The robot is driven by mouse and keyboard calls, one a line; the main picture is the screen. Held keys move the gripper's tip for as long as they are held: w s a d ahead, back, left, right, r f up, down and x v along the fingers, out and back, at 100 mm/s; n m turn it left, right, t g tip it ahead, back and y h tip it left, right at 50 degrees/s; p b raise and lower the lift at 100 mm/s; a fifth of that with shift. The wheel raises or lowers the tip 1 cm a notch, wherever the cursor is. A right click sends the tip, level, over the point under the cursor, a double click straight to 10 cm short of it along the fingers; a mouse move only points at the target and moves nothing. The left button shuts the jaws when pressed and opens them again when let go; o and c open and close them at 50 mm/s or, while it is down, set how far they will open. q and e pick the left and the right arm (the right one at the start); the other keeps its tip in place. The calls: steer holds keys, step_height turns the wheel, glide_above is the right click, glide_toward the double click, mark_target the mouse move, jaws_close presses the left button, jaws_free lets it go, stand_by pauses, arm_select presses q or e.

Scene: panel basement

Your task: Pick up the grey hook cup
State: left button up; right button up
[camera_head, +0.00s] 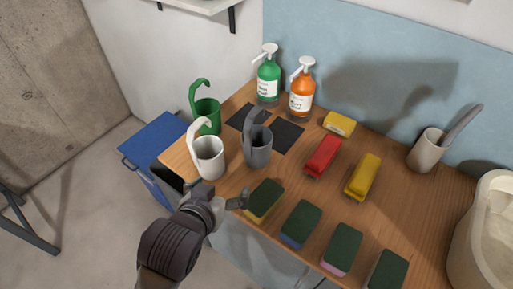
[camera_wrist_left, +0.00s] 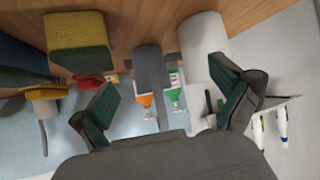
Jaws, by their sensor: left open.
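The grey hook cup (camera_head: 258,152) stands upright on the wooden table, between the white hook cup (camera_head: 209,158) and the red stapler-like item. Its hook rises at the back. My left gripper (camera_head: 217,194) is at the table's front edge, in front of the grey and white cups, open and empty. In the left wrist view the grey cup (camera_wrist_left: 150,68) shows between the two spread fingers (camera_wrist_left: 166,84), beyond the tips, with no visible contact. The white cup (camera_wrist_left: 203,40) is beside it, close to the right finger. My right gripper is not in view.
A green hook cup (camera_head: 207,116) stands behind the white one. A green-yellow sponge (camera_head: 265,199) lies close right of my gripper, with several more along the front edge. Green (camera_head: 268,78) and orange (camera_head: 302,90) pump bottles stand at the back. Dark squares (camera_head: 287,136) lie behind the grey cup.

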arm_select(q)
steer(key=t+h, duration=0.1)
steer(key=t, duration=0.1)
glide_toward(261, 133)
steer(key=p+x, duration=0.1)
steer(key=x, duration=0.4)
steer(key=shift+w+d+f+p, duration=0.1)
steer(key=shift+w+f+p, duration=0.1)
steer(key=shift+w+p, duration=0.15)
steer(key=shift+s, duration=0.1)
steer(key=c, duration=1.1)
steer(key=shift+r, duration=0.1)
